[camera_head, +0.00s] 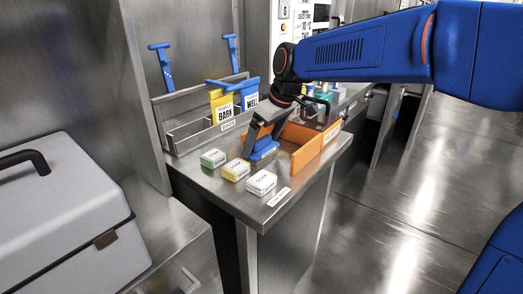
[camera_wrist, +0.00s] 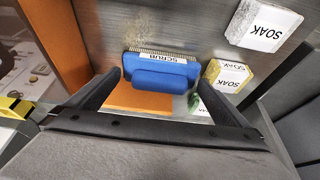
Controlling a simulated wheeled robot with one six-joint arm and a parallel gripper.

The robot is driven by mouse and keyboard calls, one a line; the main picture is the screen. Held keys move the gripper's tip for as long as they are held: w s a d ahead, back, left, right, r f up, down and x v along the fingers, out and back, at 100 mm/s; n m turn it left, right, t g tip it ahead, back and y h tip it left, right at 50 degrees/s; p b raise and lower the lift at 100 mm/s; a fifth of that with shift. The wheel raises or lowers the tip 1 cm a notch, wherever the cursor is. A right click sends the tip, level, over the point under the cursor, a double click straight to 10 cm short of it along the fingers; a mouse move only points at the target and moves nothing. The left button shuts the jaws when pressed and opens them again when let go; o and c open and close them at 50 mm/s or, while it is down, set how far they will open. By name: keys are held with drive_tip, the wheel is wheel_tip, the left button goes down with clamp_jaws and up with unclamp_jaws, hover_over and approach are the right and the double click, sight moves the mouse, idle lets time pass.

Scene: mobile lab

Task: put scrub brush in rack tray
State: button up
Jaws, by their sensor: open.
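The blue scrub brush (camera_head: 264,149) is on the steel counter, close to the orange walls. In the wrist view the brush (camera_wrist: 160,76) shows a blue handle, a white SCRUB label and a bristle edge. My gripper (camera_head: 261,141) is over it, pointing down. In the wrist view my open gripper (camera_wrist: 162,80) has one finger on each side of the brush, and I see no clear grip. An orange-walled tray (camera_head: 307,153) with a label stands beside the brush. I cannot tell whether this is the rack tray, as no label saying so is readable.
Green, yellow and white SOAK blocks (camera_head: 262,182) lie along the near counter edge. A metal BAGS holder (camera_head: 190,138) with yellow and blue bags stands behind. Blue-handled tools hang on the wall. A grey case (camera_head: 60,215) sits at lower left. The floor at right is clear.

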drive_tip(key=shift+x, duration=0.8)
drive_tip(key=c, duration=0.9)
